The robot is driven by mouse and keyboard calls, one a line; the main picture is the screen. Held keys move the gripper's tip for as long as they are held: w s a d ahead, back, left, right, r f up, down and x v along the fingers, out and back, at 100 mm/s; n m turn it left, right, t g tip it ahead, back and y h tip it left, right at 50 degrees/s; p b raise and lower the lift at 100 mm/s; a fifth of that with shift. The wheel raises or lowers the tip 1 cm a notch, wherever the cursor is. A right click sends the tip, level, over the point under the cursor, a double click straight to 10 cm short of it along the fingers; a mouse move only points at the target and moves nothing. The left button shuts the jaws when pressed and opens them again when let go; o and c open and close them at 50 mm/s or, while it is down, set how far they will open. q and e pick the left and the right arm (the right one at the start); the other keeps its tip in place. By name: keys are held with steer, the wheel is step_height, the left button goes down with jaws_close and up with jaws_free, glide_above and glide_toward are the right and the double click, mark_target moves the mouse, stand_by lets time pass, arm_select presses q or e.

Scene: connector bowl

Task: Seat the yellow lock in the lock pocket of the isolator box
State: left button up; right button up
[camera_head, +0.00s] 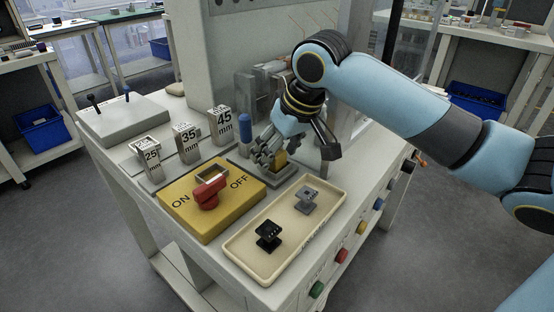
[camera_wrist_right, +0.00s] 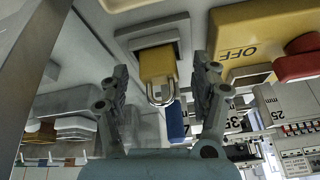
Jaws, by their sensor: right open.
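The yellow lock (camera_head: 281,158) stands in a grey square holder (camera_head: 286,175) behind the beige tray. In the right wrist view the lock (camera_wrist_right: 156,64) shows its yellow body and metal shackle. My right gripper (camera_head: 296,152) is open. In the wrist view its fingers (camera_wrist_right: 162,82) are on either side of the lock, with gaps on both sides. The yellow isolator box (camera_head: 235,196), marked ON and OFF, lies left of the holder. It has a red handle (camera_head: 208,193) and a grey-framed pocket (camera_head: 213,175) behind the handle. My left gripper is out of view.
The beige tray (camera_head: 240,247) holds a black part (camera_head: 268,236) and a grey part (camera_head: 306,199). Metal blocks marked 25 (camera_head: 151,158), 35 (camera_head: 187,141) and 45 mm (camera_head: 221,125) stand behind the box. A blue-handled item (camera_head: 244,128) stands close to the right gripper.

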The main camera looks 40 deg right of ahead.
steer(key=shift+c, duration=0.4)
steer(key=c, duration=1.2)
steer(key=shift+r, duration=0.15)
